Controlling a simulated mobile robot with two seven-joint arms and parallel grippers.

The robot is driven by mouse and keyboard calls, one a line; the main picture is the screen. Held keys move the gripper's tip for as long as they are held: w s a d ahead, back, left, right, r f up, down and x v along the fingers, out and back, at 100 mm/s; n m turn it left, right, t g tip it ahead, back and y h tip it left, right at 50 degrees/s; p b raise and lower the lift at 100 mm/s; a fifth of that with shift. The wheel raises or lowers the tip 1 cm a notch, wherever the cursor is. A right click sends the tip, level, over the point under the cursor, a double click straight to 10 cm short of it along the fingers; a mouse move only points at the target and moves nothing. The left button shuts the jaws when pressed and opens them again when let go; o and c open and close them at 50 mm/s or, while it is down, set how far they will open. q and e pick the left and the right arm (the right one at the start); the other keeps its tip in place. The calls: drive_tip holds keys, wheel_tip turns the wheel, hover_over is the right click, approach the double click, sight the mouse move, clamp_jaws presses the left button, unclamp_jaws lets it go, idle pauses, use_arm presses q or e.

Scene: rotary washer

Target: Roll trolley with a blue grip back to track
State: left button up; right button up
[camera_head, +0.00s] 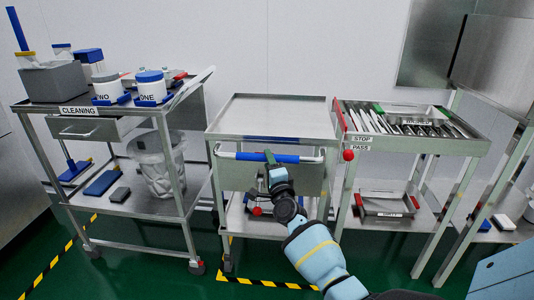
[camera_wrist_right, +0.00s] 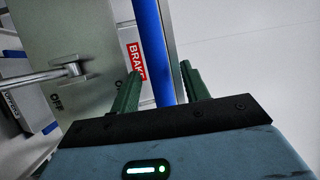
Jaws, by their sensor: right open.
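The trolley (camera_head: 276,112) stands in the middle of the head view, with an empty grey top. Its blue grip (camera_head: 238,156) is a horizontal bar across the front, and it also shows in the right wrist view (camera_wrist_right: 153,40). My right gripper (camera_head: 268,157) is at about the middle of the blue grip. In the right wrist view its two green fingers (camera_wrist_right: 162,78) are open, one on each side of the bar. I cannot tell whether either finger touches it. My left gripper is not in view.
A cleaning cart (camera_head: 62,108) with containers stands to the left. A tool cart (camera_head: 405,140) with STOP and PASS labels stands close on the right. Yellow-black floor tape (camera_head: 265,283) runs below the trolley. A red BRAKE label (camera_wrist_right: 135,60) is beside the grip.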

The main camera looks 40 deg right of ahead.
drive_tip(key=v, duration=0.2)
drive_tip(key=shift+s+a, duration=0.1)
drive_tip(key=shift+s, duration=0.2)
idle(0.3)
